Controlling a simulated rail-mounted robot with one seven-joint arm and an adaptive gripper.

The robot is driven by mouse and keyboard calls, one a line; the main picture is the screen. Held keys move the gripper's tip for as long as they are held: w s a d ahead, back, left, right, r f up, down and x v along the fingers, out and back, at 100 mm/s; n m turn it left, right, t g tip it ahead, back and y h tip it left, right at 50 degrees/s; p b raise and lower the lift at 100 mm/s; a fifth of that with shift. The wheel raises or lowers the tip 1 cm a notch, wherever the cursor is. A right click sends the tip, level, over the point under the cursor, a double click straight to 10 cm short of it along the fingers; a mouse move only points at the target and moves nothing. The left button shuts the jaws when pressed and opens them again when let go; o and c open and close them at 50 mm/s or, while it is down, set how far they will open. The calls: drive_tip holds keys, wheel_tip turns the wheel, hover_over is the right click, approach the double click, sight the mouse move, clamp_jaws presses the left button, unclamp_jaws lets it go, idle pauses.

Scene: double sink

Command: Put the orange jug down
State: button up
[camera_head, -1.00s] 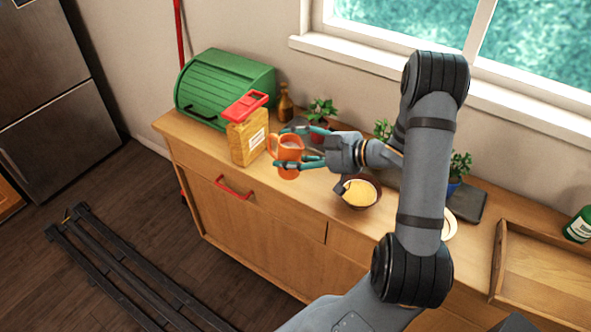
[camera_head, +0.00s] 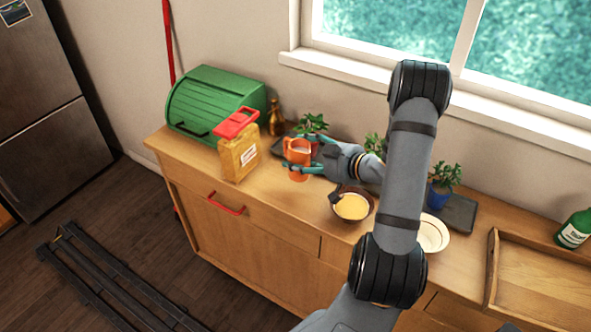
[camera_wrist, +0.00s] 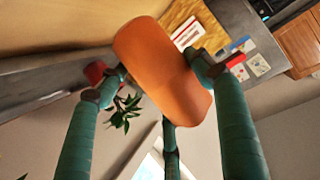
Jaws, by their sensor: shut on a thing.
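The orange jug (camera_head: 297,155) is in my gripper (camera_head: 301,167) above the counter, to the right of the yellow canister in the head view. The teal fingers are shut on the jug's sides. In the wrist view the jug (camera_wrist: 165,70) fills the space between the fingertips, and a third finger shows behind it. The jug looks roughly upright in the head view. I cannot tell exactly how far its bottom is from the wooden counter (camera_head: 275,190).
A yellow canister with a red top (camera_head: 239,150) and a green bread box (camera_head: 215,105) stand left. A bowl of yellow food (camera_head: 352,207) is right of the jug. A brown bottle (camera_head: 276,118) and a potted plant (camera_head: 312,124) stand behind.

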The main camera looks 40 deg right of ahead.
drive_tip(key=shift+w+a+f, duration=0.45)
drive_tip(key=shift+w+a, duration=0.15)
drive_tip(key=shift+w, duration=0.1)
drive_tip(key=shift+f, duration=2.05)
drive_tip(key=shift+f, duration=0.25)
drive_tip(key=o, duration=1.5)
drive_tip(key=shift+r, duration=0.1)
